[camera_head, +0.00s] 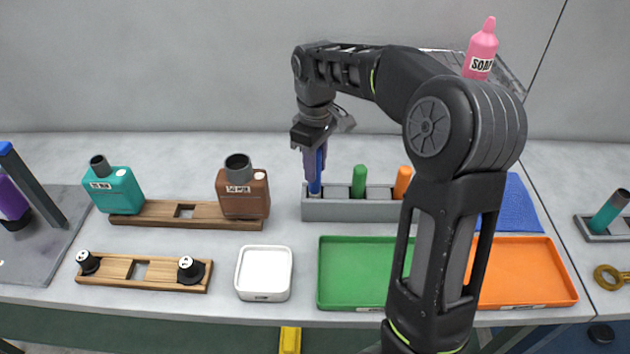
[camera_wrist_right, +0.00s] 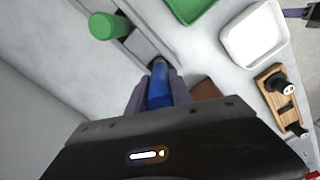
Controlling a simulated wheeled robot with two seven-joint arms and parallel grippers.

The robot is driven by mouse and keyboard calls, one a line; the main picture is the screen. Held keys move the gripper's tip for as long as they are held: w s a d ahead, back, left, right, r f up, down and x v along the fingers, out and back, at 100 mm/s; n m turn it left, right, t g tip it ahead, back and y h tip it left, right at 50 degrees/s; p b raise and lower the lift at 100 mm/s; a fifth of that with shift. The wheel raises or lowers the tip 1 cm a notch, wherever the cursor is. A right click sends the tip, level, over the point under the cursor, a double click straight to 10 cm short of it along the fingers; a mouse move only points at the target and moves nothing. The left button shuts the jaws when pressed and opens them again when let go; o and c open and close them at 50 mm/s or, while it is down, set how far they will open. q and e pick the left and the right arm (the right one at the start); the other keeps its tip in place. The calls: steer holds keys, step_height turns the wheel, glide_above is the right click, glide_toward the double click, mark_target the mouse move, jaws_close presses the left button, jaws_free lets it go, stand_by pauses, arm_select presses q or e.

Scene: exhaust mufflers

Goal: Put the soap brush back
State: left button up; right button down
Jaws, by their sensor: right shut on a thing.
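The soap brush shows as a blue handle (camera_head: 317,177). It stands nearly upright at the left end of a grey rack (camera_head: 350,211), its lower end at the leftmost slot. I cannot tell how deep it sits. My right gripper (camera_head: 315,160), with purple fingers, is shut on the handle from above. In the right wrist view the blue handle (camera_wrist_right: 159,88) lies between the fingers. A small purple part (camera_wrist_right: 296,13) at that view's upper right edge looks like a finger of my left gripper; its opening is not shown.
A green handle (camera_head: 359,181) and an orange one (camera_head: 402,182) stand in the same rack. A green tray (camera_head: 352,301), an orange tray (camera_head: 525,301) and a white tray (camera_head: 264,294) lie in front. Teal and brown bottles (camera_head: 243,190) stand left. A pink soap bottle (camera_head: 482,48) is behind my arm.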

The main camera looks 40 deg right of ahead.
steer(key=shift+f, duration=0.25)
steer(key=shift+f, duration=1.9)
steer(key=c, duration=1.1)
jaws_free()
steer(key=shift+c, duration=0.2)
step_height(320, 180, up, 9)
steer(key=shift+w+f+b, duration=0.1)
steer(key=shift+f+b, duration=0.05)
steer(key=shift+b, duration=0.2)
step_height(320, 180, up, 4)
steer(key=shift+f+p, duration=0.25)
steer(key=shift+p, duration=0.55)
